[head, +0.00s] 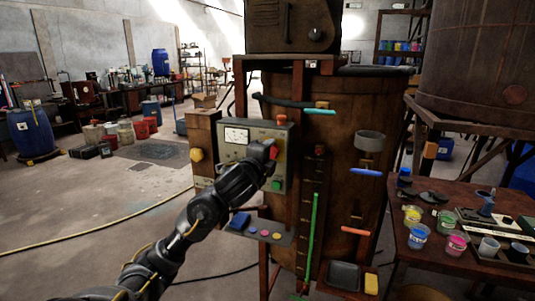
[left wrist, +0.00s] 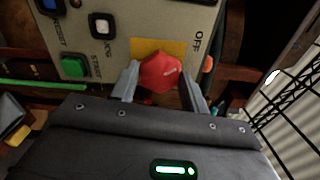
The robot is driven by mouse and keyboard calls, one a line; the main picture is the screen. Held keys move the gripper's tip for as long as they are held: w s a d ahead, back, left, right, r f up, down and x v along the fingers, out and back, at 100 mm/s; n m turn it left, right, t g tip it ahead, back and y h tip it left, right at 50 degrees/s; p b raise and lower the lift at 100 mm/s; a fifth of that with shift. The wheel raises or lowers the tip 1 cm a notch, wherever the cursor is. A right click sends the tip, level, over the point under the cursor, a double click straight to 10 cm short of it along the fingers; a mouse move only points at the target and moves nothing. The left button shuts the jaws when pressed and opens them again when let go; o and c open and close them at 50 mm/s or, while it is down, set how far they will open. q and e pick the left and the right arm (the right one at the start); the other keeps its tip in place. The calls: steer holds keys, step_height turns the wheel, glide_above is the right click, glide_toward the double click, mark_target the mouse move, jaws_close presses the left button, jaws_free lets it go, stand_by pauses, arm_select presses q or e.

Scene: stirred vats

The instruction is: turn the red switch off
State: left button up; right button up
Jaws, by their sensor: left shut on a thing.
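The red switch (left wrist: 160,72) is a red knob on a yellow plate on the grey control panel (left wrist: 130,15). The word OFF is printed on the panel beside the plate. A small pale mark shows on the knob's face; I cannot tell its setting from it. My left gripper (left wrist: 161,84) is shut on the red switch, one finger on each side of it. In the head view my left arm reaches up from the lower left to the panel (head: 237,151), and the red switch (head: 273,149) shows at the gripper's tip. My right gripper is not in view.
The panel also carries a green button (left wrist: 73,66) and a white button (left wrist: 102,25). A rusty vat (head: 345,110) stands behind it. A table with paint pots (head: 418,236) is at the right. A yellow hose (head: 100,226) crosses the open floor at the left.

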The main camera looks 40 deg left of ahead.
arm_select(q)
steer(key=shift+d+f+n, duration=0.1)
steer(key=shift+f+n, duration=0.15)
steer(key=shift+n, duration=0.35)
steer(key=o, duration=1)
steer(key=shift+r, duration=0.15)
steer(key=shift+s, duration=0.1)
